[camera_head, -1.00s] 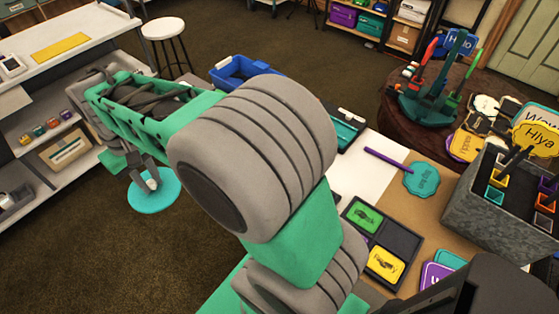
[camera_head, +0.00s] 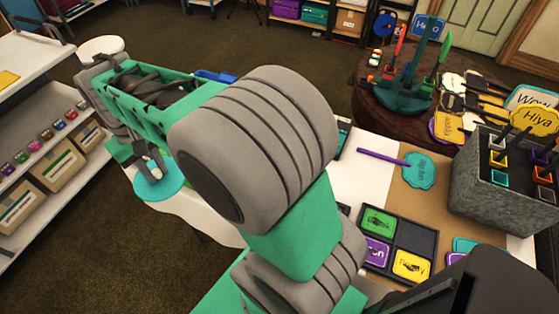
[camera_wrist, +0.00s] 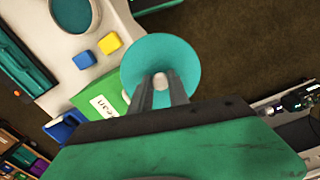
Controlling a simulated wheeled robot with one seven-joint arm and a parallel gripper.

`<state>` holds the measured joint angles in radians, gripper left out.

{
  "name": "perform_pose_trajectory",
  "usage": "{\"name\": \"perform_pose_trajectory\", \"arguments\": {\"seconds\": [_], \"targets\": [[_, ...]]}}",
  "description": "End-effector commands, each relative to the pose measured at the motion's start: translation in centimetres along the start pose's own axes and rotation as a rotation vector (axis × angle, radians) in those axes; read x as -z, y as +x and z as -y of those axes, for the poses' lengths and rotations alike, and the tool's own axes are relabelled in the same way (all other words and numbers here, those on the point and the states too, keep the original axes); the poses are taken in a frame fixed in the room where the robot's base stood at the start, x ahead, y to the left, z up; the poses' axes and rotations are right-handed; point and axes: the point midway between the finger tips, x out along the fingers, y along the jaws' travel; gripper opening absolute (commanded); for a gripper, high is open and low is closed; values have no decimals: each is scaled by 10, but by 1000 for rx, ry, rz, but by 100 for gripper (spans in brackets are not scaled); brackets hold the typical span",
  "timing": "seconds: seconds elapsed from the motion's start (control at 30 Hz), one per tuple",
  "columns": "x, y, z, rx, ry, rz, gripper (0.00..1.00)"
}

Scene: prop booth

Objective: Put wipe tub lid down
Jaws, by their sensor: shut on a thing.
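The wipe tub lid is a round teal disc (camera_head: 172,186) in the head view. It also fills the upper middle of the wrist view (camera_wrist: 185,58). My gripper (camera_head: 152,172) is shut on a small pale knob at the lid's centre, and both fingers show in the wrist view (camera_wrist: 160,90). The lid is held at the left end of the white table (camera_head: 205,222), partly over its edge. I cannot tell its height above the table. A round teal thing (camera_wrist: 72,14) lies on the white surface in the wrist view; I cannot tell if it is the tub.
Beside the lid in the wrist view are a yellow block (camera_wrist: 110,44), a blue block (camera_wrist: 84,60) and a green box (camera_wrist: 100,103). A dark sign tray (camera_head: 398,245) and a grey speckled bin (camera_head: 490,190) stand on the table's right. Shelves (camera_head: 45,150) stand at left.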

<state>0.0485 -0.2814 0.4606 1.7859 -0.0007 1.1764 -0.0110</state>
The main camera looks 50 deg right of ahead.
Motion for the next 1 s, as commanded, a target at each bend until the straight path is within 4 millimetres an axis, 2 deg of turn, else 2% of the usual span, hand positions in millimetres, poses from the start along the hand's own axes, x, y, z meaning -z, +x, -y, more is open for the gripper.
{"name": "perform_pose_trajectory", "arguments": {"seconds": [0.17, 0.27, 0.33, 0.47, 0.5, 0.6, 0.7, 0.8, 0.9, 1.0], "targets": [[-11, 18, -66, 0, 134, -1, 0], [-28, 30, -117, 1, 238, -1, 0], [-47, 39, -156, 1, 322, -2, 0], [-99, 57, -227, 2, 499, -2, 0], [-119, 63, -247, 2, 555, -2, 0], [-172, 76, -287, 3, 688, -2, 0], [-220, 85, -312, 3, 797, -2, 0], [-256, 90, -324, 3, 874, -3, 0], [-275, 93, -330, 4, 914, -3, 0], [-283, 96, -340, 6, 928, -1, 0]]}}
